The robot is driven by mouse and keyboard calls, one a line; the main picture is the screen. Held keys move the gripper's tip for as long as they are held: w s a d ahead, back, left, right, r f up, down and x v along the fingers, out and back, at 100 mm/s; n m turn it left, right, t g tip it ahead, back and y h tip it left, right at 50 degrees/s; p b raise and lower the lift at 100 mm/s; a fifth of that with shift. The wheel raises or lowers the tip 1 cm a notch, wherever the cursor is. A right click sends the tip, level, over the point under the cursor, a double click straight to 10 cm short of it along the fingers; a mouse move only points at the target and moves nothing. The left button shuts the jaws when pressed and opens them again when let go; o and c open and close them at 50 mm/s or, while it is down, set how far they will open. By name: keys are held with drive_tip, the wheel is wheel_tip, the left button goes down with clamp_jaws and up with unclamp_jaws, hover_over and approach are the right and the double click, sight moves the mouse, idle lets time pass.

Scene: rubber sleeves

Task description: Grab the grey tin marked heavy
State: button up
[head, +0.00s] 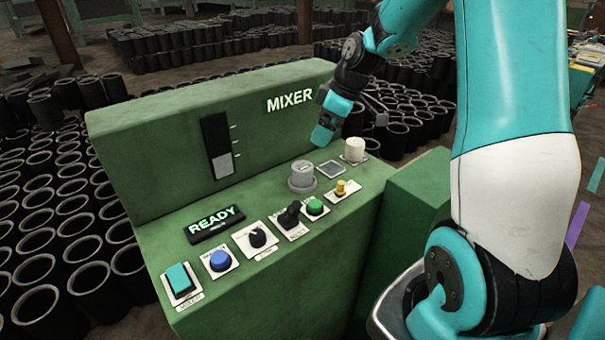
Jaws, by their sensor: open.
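A short grey tin (302,178) with a wider base stands upright on the green mixer's control ledge. Its top mark is too small to read. My gripper (349,127) is open and empty, above the back of the ledge and apart from the grey tin. One teal finger shows clearly; the other side is dark and partly hard to make out.
The ledge holds a yellow knob (341,187), green button (315,206), black lever (289,216), black dial (258,235), blue button (220,260) and teal switch (179,278). The mixer's upright back panel (270,135) rises behind. Many black rubber sleeves (90,278) stand around.

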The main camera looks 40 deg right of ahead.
sight(304, 166)
drive_tip(key=p+x, duration=0.1)
drive_tip(key=x, duration=0.7)
drive_tip(key=shift+f+p, duration=0.25)
drive_tip(key=shift+p, duration=0.05)
drive_tip(key=shift+p+x, duration=1.05)
drive_tip(key=shift+x, duration=1.55)
drive_tip(key=c, duration=1.1)
drive_tip(key=shift+r, duration=0.1)
